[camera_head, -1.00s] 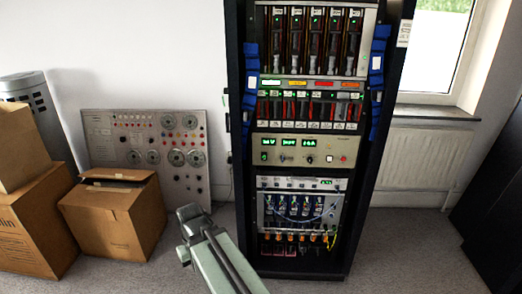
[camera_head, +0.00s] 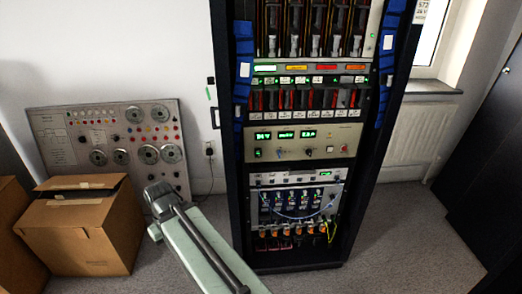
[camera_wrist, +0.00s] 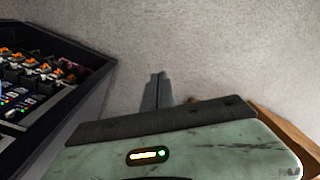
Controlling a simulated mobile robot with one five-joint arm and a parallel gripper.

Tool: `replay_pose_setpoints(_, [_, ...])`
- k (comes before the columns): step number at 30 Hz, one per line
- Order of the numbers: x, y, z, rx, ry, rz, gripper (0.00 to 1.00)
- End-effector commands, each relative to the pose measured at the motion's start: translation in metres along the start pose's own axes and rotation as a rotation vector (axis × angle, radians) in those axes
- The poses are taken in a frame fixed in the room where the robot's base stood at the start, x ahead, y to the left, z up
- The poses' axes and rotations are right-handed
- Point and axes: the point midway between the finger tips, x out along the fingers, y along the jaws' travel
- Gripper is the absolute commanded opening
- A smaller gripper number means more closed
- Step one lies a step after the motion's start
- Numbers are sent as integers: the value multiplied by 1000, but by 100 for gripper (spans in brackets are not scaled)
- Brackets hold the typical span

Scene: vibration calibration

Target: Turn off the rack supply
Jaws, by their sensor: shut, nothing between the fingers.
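The rack supply (camera_head: 303,142) looks to be the beige panel in the middle of the dark rack in the head view. Its green displays (camera_head: 286,135) are lit, with a small green-lit control (camera_head: 258,153) at its lower left. My gripper (camera_wrist: 156,92) shows in the wrist view as narrow grey fingers, shut and empty, over plain grey floor. The rack's lower units (camera_wrist: 30,75) are to its left there, apart from the fingers. The supply's panel does not show in the wrist view.
The dark rack's left post (camera_head: 229,150) stands beside my arm. A cardboard box (camera_head: 80,235) and a grey instrument panel (camera_head: 110,143) are at the left. A radiator (camera_head: 408,140) and a dark cabinet (camera_head: 485,150) are at the right. Floor right of the rack is clear.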

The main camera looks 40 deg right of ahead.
Motion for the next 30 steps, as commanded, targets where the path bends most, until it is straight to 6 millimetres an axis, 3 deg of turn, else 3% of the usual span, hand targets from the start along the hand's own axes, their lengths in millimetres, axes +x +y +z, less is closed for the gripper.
replay_pose_setpoints(4, [-60, 78, -13, -146, 110, -74, 0])
replay_pose_setpoints(8, [-123, 182, -12, -345, 301, -80, 0])
replay_pose_setpoints(12, [-184, 290, 10, -534, 487, 36, 0])
replay_pose_setpoints(15, [-216, 348, 32, -629, 567, 146, 0])
replay_pose_setpoints(18, [-234, 385, 50, -690, 604, 231, 0])
replay_pose_setpoints(21, [-241, 401, 59, -722, 616, 274, 0])
replay_pose_setpoints(30, [-239, 403, 60, -731, 618, 283, 0])
